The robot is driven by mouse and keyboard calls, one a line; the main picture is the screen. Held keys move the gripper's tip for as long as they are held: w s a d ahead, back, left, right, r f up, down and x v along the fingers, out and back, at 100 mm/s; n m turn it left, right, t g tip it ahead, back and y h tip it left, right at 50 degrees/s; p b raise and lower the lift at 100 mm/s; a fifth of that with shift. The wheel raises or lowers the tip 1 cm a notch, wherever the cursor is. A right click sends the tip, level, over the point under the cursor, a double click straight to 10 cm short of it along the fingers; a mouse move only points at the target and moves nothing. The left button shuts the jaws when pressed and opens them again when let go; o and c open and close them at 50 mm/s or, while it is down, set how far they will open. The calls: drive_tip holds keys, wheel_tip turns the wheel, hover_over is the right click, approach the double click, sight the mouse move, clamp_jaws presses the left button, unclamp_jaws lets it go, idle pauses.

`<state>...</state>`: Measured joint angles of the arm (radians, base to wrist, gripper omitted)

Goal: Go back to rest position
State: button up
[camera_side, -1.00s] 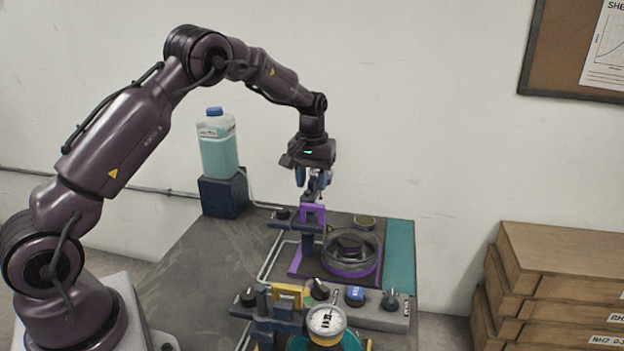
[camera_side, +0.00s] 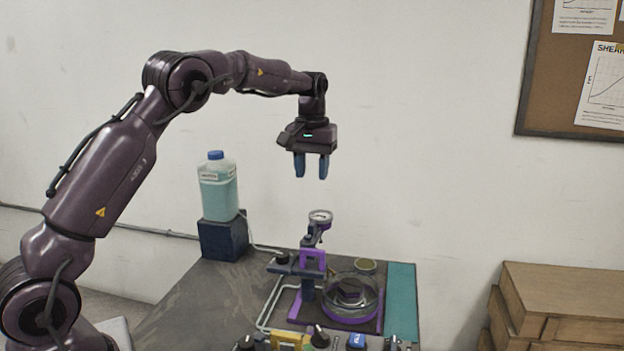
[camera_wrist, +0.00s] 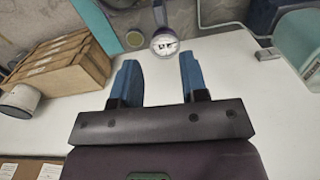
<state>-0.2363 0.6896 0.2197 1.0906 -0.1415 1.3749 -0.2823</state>
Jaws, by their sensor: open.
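My gripper (camera_side: 312,174) hangs above the bench, pointing down, with its two blue fingers apart and nothing between them. In the wrist view my gripper (camera_wrist: 156,75) also shows open and empty. Below it in the side view stands the purple-marked lever frame (camera_side: 313,258), with a small round gauge (camera_side: 320,217) on top. A clear round dish with a purple base (camera_side: 350,300) sits beside the frame's post. The gauge (camera_wrist: 164,43) shows beyond the fingertips in the wrist view. There is clear space between the fingers and the gauge.
A jug of blue-green liquid (camera_side: 218,190) stands on a dark block (camera_side: 222,238) at the back left. A yellow part (camera_side: 290,341) and several knobs line the bottom edge. Wooden boxes (camera_side: 560,300) are stacked at right. The air around my gripper is clear.

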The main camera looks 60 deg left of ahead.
idle(0.7)
drive_tip(key=s+d+r+m+t, duration=0.1)
drive_tip(key=s+d+m+t, duration=0.1)
drive_tip(key=s+d, duration=0.4)
drive_tip(key=s+d+r+m+t, duration=0.1)
drive_tip(key=s+d, duration=0.5)
drive_tip(key=s, duration=0.6)
drive_tip(key=s+d+r+m+t, duration=0.2)
drive_tip(key=s+d+m, duration=0.3)
drive_tip(key=s, duration=0.5)
drive_tip(key=shift+d+r+t, duration=0.3)
drive_tip(key=shift+d+r, duration=0.1)
drive_tip(key=shift+s, duration=0.1)
